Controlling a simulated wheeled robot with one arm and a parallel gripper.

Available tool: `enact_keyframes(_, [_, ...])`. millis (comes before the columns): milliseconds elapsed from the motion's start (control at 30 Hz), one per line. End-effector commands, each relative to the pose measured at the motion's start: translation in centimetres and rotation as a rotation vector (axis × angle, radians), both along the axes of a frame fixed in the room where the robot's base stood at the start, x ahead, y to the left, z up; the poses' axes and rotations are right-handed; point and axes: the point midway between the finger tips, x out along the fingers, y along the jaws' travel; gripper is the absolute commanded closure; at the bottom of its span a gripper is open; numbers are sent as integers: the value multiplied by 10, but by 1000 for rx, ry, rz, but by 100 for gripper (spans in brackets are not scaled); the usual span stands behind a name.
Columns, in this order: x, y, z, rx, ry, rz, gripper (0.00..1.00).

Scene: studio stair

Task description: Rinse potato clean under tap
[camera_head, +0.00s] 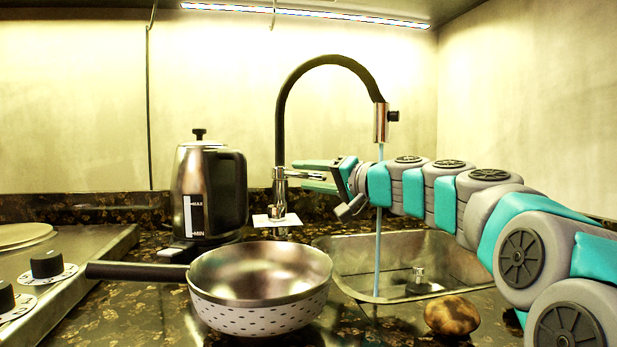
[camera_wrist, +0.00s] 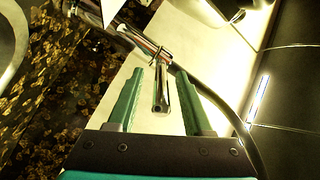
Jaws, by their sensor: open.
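The brown potato (camera_head: 452,315) lies on the dark counter at the front right edge of the sink (camera_head: 335,262). The black gooseneck tap (camera_head: 281,115) stands behind the sink, and a thin blue water stream (camera_head: 377,255) falls from its spout (camera_head: 381,122) into the basin. My gripper (camera_head: 305,176) is at the tap's base with its green fingers apart around the chrome lever (camera_head: 303,174). In the wrist view the lever (camera_wrist: 160,90) shows between the open fingers (camera_wrist: 158,98), with visible gaps on both sides. The potato is not in the wrist view.
A metal pan (camera_head: 260,310) stands on the counter left of the sink, its black handle pointing left. A kettle (camera_head: 209,190) stands behind it. A stove (camera_head: 75,262) is at the far left. A white card (camera_head: 277,220) is at the tap's base.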

Motion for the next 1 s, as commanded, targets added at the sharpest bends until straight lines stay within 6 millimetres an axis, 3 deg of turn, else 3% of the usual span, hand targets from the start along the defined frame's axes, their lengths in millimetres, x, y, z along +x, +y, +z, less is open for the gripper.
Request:
enact_keyframes(267, [-6, -6, 1, 1, -2, -1, 49])
enact_keyframes(700, [-48, -53, 0, 1, 1, 1, 49])
enact_keyframes(1000, [-53, -58, 0, 0, 0, 1, 49])
